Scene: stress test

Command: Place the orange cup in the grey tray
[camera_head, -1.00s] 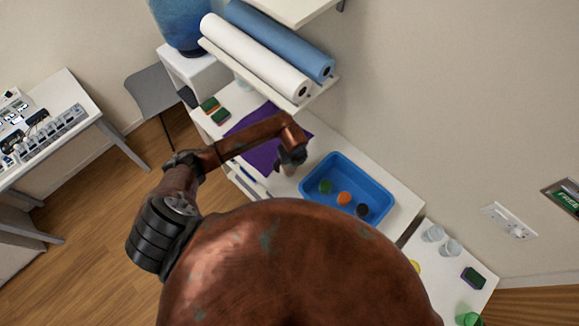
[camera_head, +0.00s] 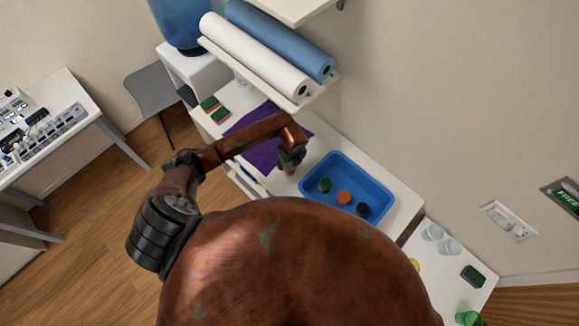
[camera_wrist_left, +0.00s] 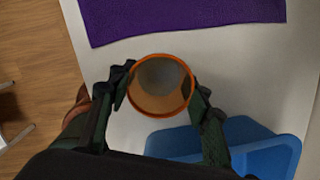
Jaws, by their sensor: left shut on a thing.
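The orange cup (camera_wrist_left: 160,103) shows in the left wrist view from above, with a round orange rim and its open mouth towards the camera. My left gripper (camera_wrist_left: 160,84) has a dark finger on each side of the cup and is shut on it. In the head view my left gripper (camera_head: 289,162) is over the white table, between the purple cloth and the blue tray; the cup is hard to make out there. No grey tray is clear in these frames; the tray in view is blue (camera_head: 380,178). My right gripper is not in view.
The blue tray holds a green, an orange and a dark round thing. A purple cloth (camera_head: 262,155) lies behind the gripper. Sponges (camera_head: 220,116) lie at the far left end. A shelf with white and blue rolls (camera_head: 290,58) hangs above. Clear cups (camera_head: 432,232) stand at right.

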